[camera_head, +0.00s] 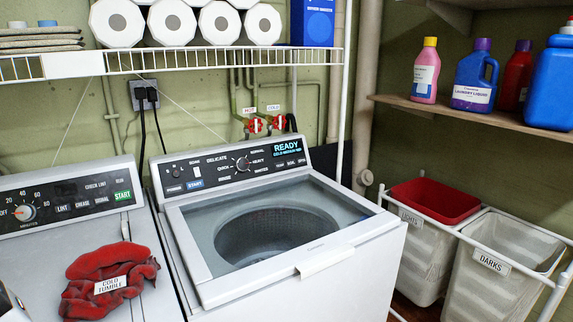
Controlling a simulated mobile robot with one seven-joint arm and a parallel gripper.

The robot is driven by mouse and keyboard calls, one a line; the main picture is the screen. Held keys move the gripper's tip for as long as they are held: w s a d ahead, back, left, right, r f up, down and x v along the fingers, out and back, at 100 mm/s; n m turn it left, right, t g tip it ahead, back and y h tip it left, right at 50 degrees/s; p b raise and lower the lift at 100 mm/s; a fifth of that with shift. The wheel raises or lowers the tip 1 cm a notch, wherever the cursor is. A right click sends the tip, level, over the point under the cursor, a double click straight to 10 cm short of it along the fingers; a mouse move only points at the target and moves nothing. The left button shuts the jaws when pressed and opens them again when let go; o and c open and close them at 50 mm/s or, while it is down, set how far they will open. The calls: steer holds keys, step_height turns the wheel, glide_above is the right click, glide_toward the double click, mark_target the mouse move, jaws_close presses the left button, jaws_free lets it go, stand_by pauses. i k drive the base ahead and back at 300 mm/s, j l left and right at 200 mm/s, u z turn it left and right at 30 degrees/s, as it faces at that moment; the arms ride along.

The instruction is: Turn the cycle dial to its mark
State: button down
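The cycle dial (242,163) is a small dark round knob with a light face on the black panel of the white washer (350,238). Words around it include DELICATE, NORMAL, QUICK, HEAVY and what looks like WHITES. Its pointer is too small to read with certainty, and I cannot tell which mark it points to. The lit display (287,148) to its right reads READY. A START button (195,184) is at the panel's left. The washer's glass lid (275,225) is shut over the drum.
A dryer (125,255) with a red-marked minutes dial (25,213) stands at left, a red cloth bundle (108,282) on it. A wire shelf (220,60) hangs above the washer panel. Laundry bins (500,285) stand at right, below a bottle shelf (470,117).

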mark_target(242, 164)
steer(key=i+l+u, duration=0.15)
steer(key=l, duration=0.3)
steer(key=i+l+u, duration=0.15)
steer(key=l, duration=0.3)
steer(key=i+l+u, duration=0.1)
steer(key=l, duration=0.35)
steer(key=i+l+u, duration=0.15)
steer(key=l, duration=0.35)
steer(key=i+l+u, duration=0.15)
steer(key=l, duration=0.35)
steer(key=i+j, duration=0.15)
steer(key=i, duration=0.3)
steer(key=i+j, duration=0.15)
steer(key=i, duration=0.3)
steer(key=u, duration=0.05)
